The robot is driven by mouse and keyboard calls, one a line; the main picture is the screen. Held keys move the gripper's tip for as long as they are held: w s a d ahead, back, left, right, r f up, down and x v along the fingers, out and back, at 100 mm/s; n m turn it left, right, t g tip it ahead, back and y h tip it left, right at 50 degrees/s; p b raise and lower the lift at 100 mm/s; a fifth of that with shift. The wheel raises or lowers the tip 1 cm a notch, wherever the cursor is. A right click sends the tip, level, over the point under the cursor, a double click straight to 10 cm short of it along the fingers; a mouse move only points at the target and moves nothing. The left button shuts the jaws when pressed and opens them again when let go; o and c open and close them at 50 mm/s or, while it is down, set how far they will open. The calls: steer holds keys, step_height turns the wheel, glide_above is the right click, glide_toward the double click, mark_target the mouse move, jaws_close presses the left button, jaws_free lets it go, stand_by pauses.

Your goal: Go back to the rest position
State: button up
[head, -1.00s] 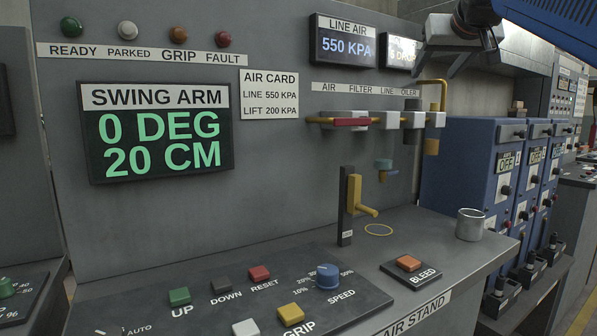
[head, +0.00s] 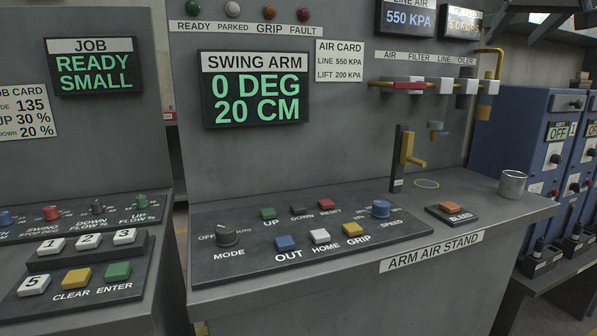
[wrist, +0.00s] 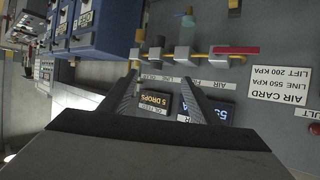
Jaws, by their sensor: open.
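My gripper (wrist: 133,95) shows in the wrist view with its two fingers apart and nothing between them. It points toward the air line, with the 5 DROPS display (wrist: 155,103) behind and beside the fingers. No gripper shows in the head view. The arm air stand (head: 330,250) fills the middle of the head view. Its SWING ARM display (head: 255,98) reads 0 DEG and 20 CM. The row of lamps above the panel has a green READY lamp (head: 192,7), a white PARKED lamp (head: 232,9) and a red FAULT lamp (head: 303,14).
A control panel (head: 350,253) with a MODE knob and several buttons lies on the stand. A metal cup (head: 512,183) stands near the right edge. The JOB display (head: 94,64) reads READY SMALL at left. Blue cabinets (head: 525,120) stand at right. The air line (head: 410,84) runs along the wall.

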steer(key=s+a+f+n+g+y, duration=0.1)
steer(key=s+a+f, duration=0.3)
steer(key=f, duration=1.4)
steer(key=s+a+f+n+g+y, duration=0.1)
steer(key=s+a+f+g, duration=0.3)
steer(key=s+f, duration=0.7)
steer(key=s+a+f+n+g+y, duration=0.1)
steer(key=s+a+f+g, duration=0.2)
steer(key=f, duration=2.4)
steer(key=s+a, duration=0.2)
steer(key=s, duration=0.2)
steer(key=shift+s+a+y, duration=0.3)
steer(key=shift+s+a, duration=0.1)
steer(key=shift+c, duration=0.4)
stand_by(0.6)
